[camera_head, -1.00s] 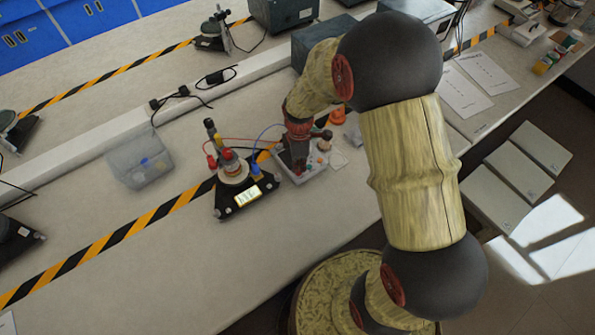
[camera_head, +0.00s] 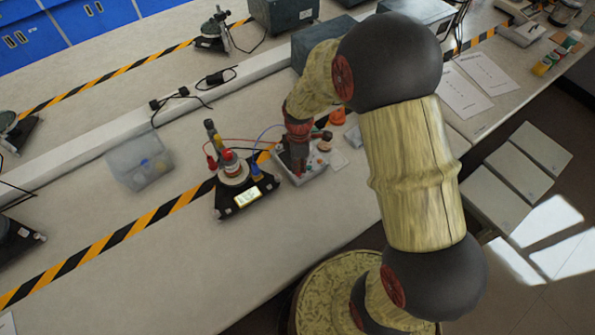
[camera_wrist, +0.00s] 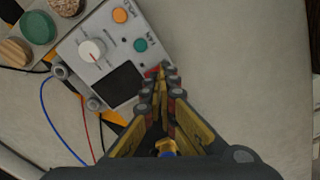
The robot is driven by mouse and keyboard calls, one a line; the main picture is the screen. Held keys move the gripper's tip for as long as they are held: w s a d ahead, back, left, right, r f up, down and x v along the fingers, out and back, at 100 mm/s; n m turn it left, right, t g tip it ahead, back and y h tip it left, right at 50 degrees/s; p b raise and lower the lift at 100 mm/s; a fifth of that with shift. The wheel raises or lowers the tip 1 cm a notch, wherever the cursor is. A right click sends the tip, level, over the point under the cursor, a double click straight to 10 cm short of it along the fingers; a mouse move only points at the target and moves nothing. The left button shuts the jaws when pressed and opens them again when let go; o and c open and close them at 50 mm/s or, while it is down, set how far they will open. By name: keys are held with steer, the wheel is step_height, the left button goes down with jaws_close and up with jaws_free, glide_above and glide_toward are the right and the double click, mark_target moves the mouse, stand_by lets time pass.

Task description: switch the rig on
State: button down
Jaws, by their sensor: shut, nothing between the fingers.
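The pale control box (camera_wrist: 85,65) fills the upper left of the wrist view. In the head view my gripper (camera_head: 298,168) hides part of the box (camera_head: 313,170).
Red and blue wires run between the apparatus and the box. Round green and wooden knobs (camera_wrist: 38,27) sit beside the box. A clear bin (camera_head: 140,165) stands further left. An orange object (camera_head: 337,116) is behind my gripper.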

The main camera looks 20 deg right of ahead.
mark_target(299, 174)
steer(key=shift+f+b, duration=0.65)
steer(key=shift+f, duration=0.45)
stand_by(0.8)
steer(key=shift+r+p, duration=2.6)
steer(key=shift+r, duration=0.95)
steer(key=shift+s+m, duration=0.15)
steer(key=shift+m, duration=0.55)
steer(key=s+r+m+t+b, duration=0.2)
steer(key=s+r+m, duration=0.4)
steer(key=s+r, duration=0.3)
steer(key=s+r+m+t+b, duration=0.2)
steer(key=s+r+m, duration=0.5)
steer(key=r, duration=1)
steer(key=s+t, duration=0.1)
steer(key=s, duration=0.2)
steer(key=shift+s+r+m+t, duration=0.2)
steer(key=shift+r+m+t, duration=0.1)
steer(key=shift+r, duration=0.05)
